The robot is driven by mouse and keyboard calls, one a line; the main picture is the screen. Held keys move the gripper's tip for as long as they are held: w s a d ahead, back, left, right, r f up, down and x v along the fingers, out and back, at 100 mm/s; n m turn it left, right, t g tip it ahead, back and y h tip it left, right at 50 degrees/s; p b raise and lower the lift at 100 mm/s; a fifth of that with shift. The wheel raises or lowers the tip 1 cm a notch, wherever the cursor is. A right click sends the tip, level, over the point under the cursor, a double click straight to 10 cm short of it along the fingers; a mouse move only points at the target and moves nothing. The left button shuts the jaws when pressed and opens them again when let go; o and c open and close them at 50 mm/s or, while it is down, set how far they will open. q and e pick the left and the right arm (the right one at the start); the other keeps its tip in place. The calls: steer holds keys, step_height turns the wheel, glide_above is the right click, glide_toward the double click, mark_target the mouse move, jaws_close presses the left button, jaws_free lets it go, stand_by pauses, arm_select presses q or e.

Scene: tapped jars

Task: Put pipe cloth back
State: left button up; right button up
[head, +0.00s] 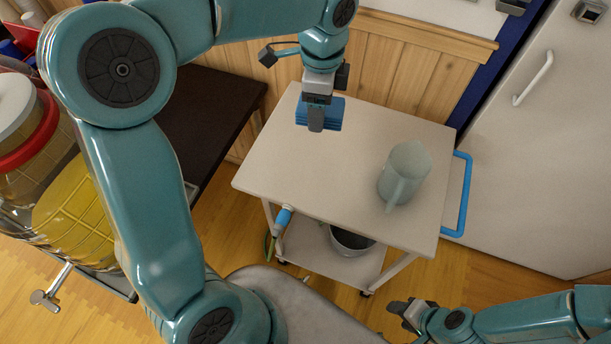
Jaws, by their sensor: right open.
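A folded blue cloth (335,113) shows over the back part of the trolley's white top (290,160). My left gripper (316,118) comes down from above, and one grey finger overlaps the front of the cloth. Its other finger is hidden, so I cannot tell whether it is shut on the cloth. I also cannot tell whether the cloth rests on the top or is held above it. My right gripper (408,314) is open at the bottom right, low in front of the trolley and away from the cloth.
A pale jug (404,172) stands on the trolley's right half. A metal pot (350,240) sits on the lower shelf. A blue-ended hose (284,217) hangs at the left edge, and a blue handle (462,195) sticks out right. A tapped glass jar (70,210) stands left.

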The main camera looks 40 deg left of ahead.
mark_target(306, 170)
arm_select(q)
steer(key=shift+s+a+f+m+b, duration=0.15)
steer(key=shift+a+f+m+b, duration=0.1)
steer(key=shift+m, duration=0.35)
steer(key=shift+s+a+f+m+b, duration=0.1)
steer(key=shift+a+f+m+b, duration=0.1)
steer(key=shift+m, duration=0.4)
steer(key=m, duration=0.2)
steer(key=m+b, duration=0.1)
steer(key=shift+s+a+r, duration=0.2)
steer(key=shift+s+a, duration=0.05)
steer(key=shift+s, duration=0.1)
steer(key=shift+a+m, duration=0.2)
steer(key=shift+m, duration=0.2)
steer(key=shift+s+a+f, duration=0.15)
steer(key=shift+f, duration=0.25)
step_height(306, 170, down, 19)
steer(key=shift+f+b, duration=0.1)
steer(key=shift+b, duration=1.05)
arm_select(e)
steer(key=f, duration=0.5)
steer(key=shift+d+f, duration=0.25)
